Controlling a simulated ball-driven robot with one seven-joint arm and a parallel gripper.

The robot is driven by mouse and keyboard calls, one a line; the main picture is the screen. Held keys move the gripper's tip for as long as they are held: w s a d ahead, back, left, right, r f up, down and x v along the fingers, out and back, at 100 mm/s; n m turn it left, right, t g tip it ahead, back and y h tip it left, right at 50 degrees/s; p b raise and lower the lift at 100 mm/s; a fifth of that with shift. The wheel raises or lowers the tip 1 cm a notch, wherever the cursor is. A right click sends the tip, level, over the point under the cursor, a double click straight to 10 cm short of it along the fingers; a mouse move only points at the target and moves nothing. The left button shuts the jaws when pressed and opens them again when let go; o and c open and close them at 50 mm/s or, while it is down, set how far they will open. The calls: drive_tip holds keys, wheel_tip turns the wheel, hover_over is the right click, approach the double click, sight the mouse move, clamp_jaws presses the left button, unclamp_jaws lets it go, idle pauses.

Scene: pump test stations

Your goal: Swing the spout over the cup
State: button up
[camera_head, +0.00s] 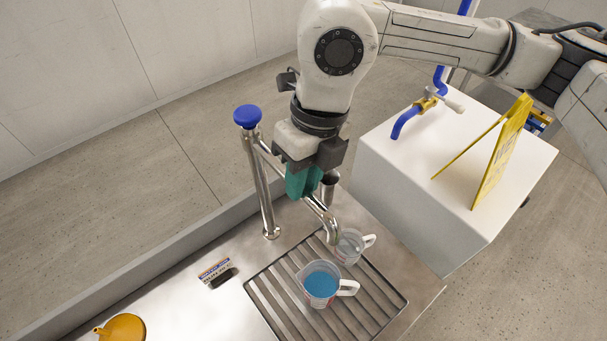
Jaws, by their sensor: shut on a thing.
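The chrome spout (322,213) runs from an upright post with a blue knob (247,116), and its bent tip hangs above the drain grate (384,292). My gripper (303,182) has teal fingers and is shut on the spout partway along; the fingers hide that stretch of tube. A clear cup with a handle (352,248) stands on the grate just right of the spout tip. The tip overlaps its left rim in the picture; I cannot tell if it is truly over it. A second cup, with blue liquid (320,284), stands nearer.
A metal cylinder (330,185) stands behind my fingers. A label with a black object (221,277) and a yellow funnel-like thing (124,328) lie on the steel counter (180,300). Right of it, a white block (430,215) carries a blue tap and a yellow folding sign (497,160).

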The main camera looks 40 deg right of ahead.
clamp_jaws()
